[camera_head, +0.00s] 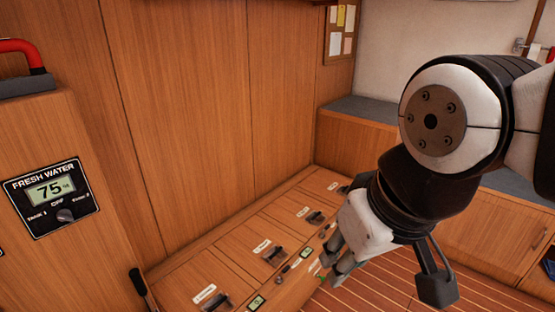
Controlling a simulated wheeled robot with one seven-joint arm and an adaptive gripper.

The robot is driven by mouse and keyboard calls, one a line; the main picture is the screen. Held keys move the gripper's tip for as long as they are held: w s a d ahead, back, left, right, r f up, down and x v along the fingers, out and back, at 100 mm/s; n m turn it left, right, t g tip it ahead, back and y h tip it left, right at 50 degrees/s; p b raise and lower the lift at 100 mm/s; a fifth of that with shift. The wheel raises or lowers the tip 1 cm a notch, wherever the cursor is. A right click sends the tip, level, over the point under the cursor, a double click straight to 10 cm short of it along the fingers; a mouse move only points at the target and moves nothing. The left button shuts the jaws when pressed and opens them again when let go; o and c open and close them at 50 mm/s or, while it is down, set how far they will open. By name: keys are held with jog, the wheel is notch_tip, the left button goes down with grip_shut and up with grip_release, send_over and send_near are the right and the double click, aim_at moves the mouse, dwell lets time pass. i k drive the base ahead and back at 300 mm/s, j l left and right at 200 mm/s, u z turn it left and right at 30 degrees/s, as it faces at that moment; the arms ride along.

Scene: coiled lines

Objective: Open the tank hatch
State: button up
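A low wooden bench along the wall holds a row of several hatch panels, each with a white label too small to read and a dark handle. The nearest hatch (180,279) is partly cut off by the lower edge; the others are the second hatch (238,247), the third hatch (280,213) and the far hatch (313,188). All look closed and flush. Which one is the tank hatch cannot be told.
A fresh water panel (51,198) reading 75 is on the left cabinet, with a red handle (22,48) above. A black lever (139,284) stands by the nearest hatch. Small displays (306,252) line the bench edge. A grey-topped bench (363,108) stands behind. Striped floor (385,302) lies below.

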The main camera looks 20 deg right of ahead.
aim_at(331, 186)
jog(key=z, duration=0.8)
jog(key=i+l, duration=0.25)
jog(key=i, duration=0.25)
jog(key=i+l, duration=0.3)
jog(key=i, duration=0.2)
jog(key=i+l, duration=0.25)
jog(key=i, duration=0.25)
jog(key=i+l, duration=0.3)
jog(key=i, duration=0.2)
jog(key=i+l, duration=0.25)
jog(key=i, duration=0.25)
jog(key=i+l, duration=0.3)
jog(key=i, duration=0.2)
jog(key=j+u, duration=0.05)
